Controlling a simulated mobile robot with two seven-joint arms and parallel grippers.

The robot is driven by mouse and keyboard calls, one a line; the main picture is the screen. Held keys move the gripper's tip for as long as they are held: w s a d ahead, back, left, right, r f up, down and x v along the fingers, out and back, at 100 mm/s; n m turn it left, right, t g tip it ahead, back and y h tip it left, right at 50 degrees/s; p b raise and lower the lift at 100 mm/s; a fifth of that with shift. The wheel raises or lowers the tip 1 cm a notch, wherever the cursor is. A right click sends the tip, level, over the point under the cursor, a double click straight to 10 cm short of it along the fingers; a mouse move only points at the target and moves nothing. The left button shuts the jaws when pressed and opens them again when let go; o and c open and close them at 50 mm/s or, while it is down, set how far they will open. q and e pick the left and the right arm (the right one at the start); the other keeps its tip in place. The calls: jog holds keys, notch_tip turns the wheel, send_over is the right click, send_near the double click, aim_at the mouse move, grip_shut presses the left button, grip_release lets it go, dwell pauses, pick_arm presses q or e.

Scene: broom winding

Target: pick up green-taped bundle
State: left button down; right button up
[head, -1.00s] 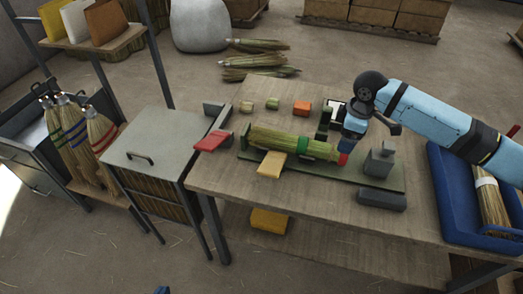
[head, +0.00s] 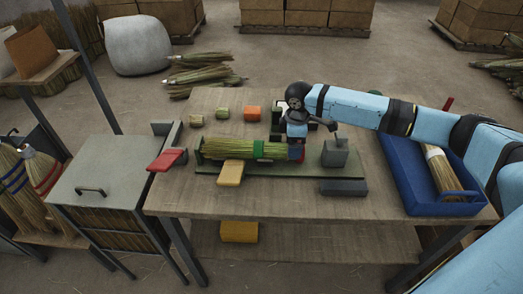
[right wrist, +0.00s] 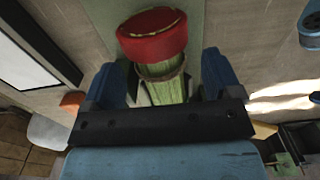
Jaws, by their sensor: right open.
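The green-taped bundle (head: 225,149) of straw lies on a green board (head: 270,183) on the wooden table. My right gripper (head: 297,143) is over the right end of the bundle, where a red part shows. In the right wrist view a red cap (right wrist: 152,34) and green stalks are between the two blue fingers of my right gripper (right wrist: 160,85), which stand apart. Whether a finger touches the bundle I cannot tell. My left gripper is not in view.
A yellow block (head: 231,172) sits at the bundle's front and a red lever (head: 166,160) at the table's left edge. A blue tray (head: 412,180) holds another bundle (head: 443,172).

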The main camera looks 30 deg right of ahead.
jog(key=f, duration=0.4)
jog(key=shift+w+a+f, duration=0.1)
jog(key=shift+w+f, duration=0.1)
jog(key=c, duration=1.1)
